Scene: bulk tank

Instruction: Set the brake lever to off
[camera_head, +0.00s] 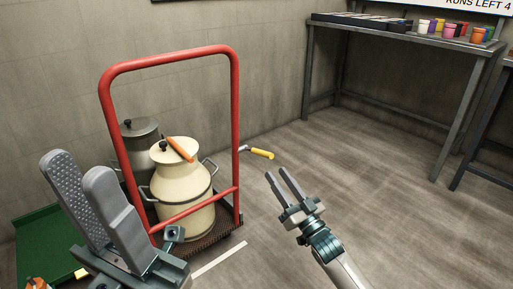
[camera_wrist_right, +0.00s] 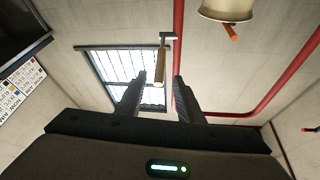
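The brake lever (camera_head: 260,153), with a yellow grip on a grey shaft, sticks out to the right of the red-framed cart (camera_head: 236,120). In the right wrist view, the yellow-brown grip (camera_wrist_right: 160,70) appears in the gap between the fingers, beyond their tips. My right gripper (camera_head: 277,173) is open and empty, just to the right of and below the lever in the head view, apart from it as far as I can tell. My left gripper (camera_head: 80,163) is open and empty in the left foreground, in front of the cart.
A cream milk can (camera_head: 185,205) with an orange-handled lid and a grey can (camera_head: 140,150) stand on the cart. A green bin-like surface (camera_head: 40,240) lies at left. A metal table (camera_head: 410,35) with coloured pots is at the back right. The floor at right is clear.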

